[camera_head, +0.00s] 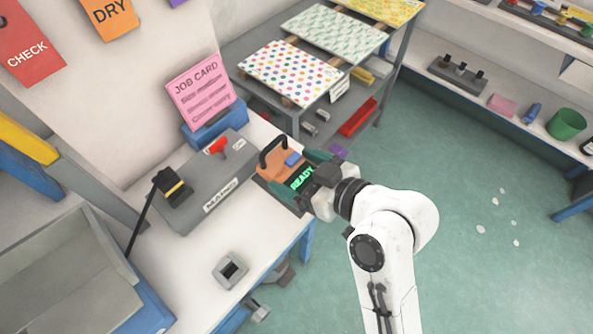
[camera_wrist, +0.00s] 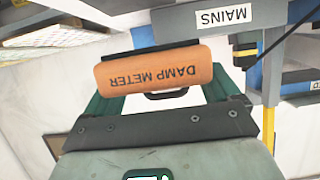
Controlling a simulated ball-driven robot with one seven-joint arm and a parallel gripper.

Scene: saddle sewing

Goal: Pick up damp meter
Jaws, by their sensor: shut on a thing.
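The damp meter (camera_head: 277,167) is an orange block with a dark handle, a blue part on top and a dark screen reading READY in green. In the head view it is at the right end of the white bench, beside the grey mains box. My gripper (camera_head: 312,176) reaches it from the right, with its green fingers on either side. In the wrist view the orange face of the meter (camera_wrist: 155,77), lettered DAMP METER upside down, sits between the fingers of my gripper (camera_wrist: 155,90). The gripper is shut on it. I cannot tell whether it touches the bench.
The grey mains box (camera_head: 205,180) with a red switch and black lever is left of the meter. A pink job card (camera_head: 200,88) stands behind it. A small grey square block (camera_head: 230,270) is near the bench's front. Patterned boards (camera_head: 290,75) lie on a rack behind. Green floor is open to the right.

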